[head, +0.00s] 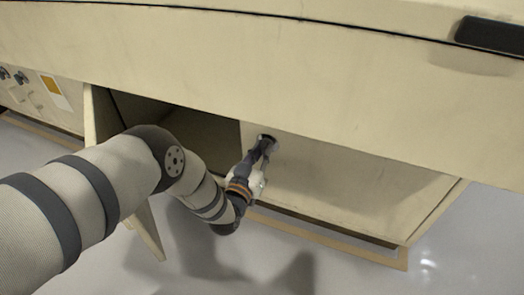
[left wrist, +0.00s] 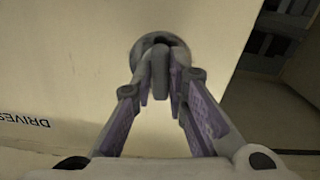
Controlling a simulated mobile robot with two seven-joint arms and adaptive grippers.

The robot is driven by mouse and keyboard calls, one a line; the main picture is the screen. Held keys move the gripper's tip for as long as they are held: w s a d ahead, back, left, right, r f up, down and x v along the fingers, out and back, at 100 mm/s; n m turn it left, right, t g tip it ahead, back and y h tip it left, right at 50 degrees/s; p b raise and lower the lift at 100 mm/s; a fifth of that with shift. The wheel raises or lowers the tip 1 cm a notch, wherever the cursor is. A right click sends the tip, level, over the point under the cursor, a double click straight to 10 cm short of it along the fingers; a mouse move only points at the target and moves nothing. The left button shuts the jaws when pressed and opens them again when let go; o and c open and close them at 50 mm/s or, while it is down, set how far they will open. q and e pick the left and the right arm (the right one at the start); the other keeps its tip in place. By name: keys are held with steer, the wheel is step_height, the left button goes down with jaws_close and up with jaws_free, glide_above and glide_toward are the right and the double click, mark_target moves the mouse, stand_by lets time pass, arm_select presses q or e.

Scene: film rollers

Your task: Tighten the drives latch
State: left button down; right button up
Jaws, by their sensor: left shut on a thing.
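The drives latch (left wrist: 160,46) is a round dark grey fitting with a handle on a cream panel, in the upper middle of the left wrist view. The word "DRIVES" (left wrist: 25,121) is printed upside down on the panel at the left. My left gripper (left wrist: 160,92) is shut on the latch handle, with a finger on each side of it. In the head view the left gripper (head: 260,150) reaches the latch (head: 267,138) near the panel's left edge, and its fingers hide part of it. My right gripper is not in view.
An open compartment (head: 175,122) lies left of the latch panel, with its door (head: 103,118) swung outward beside my arm. Knobs (head: 20,77) show at far left. The floor in front is clear.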

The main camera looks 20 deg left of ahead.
arm_select(q)
steer(key=shift+m, duration=0.6)
steer(key=shift+a, duration=0.1)
steer(key=c, duration=1.6)
jaws_free()
steer(key=s, duration=1.2)
steer(key=shift+a, duration=0.15)
